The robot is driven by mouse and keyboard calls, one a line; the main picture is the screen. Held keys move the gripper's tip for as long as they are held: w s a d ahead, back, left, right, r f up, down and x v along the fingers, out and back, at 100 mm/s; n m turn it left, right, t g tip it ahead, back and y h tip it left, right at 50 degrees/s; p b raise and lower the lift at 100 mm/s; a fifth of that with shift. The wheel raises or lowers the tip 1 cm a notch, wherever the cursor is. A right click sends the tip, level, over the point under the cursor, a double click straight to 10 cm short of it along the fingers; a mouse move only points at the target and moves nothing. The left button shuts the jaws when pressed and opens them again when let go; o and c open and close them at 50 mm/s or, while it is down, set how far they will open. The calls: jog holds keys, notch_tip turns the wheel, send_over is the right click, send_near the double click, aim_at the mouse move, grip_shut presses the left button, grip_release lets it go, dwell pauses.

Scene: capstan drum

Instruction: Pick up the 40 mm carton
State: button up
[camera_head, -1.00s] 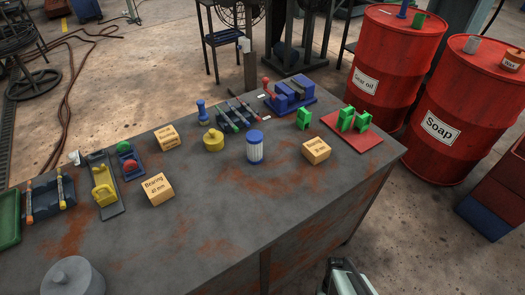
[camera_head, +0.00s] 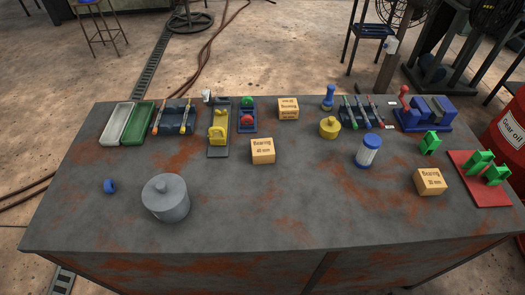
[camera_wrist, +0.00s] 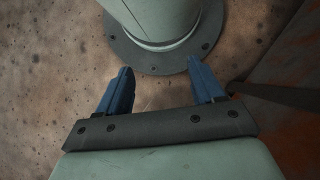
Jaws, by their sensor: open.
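The 40 mm carton (camera_head: 263,151) is a small tan box with "Bearing 40 mm" printed on its front. It stands on the grey, rust-stained table (camera_head: 270,215), near the middle in the head view. My gripper (camera_wrist: 162,70) shows only in the wrist view, with its two blue fingers apart and nothing between them. It is over the floor beside the table, away from the carton. The carton is not in the wrist view.
Similar cartons stand behind (camera_head: 288,108) and at the right (camera_head: 430,181). A yellow-handled device (camera_head: 218,137) is close left of the 40 mm carton. A grey lidded pot (camera_head: 166,198) stands front left. The table front centre is clear.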

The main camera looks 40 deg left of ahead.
jog(key=o, duration=0.6)
jog(key=shift+w, duration=0.1)
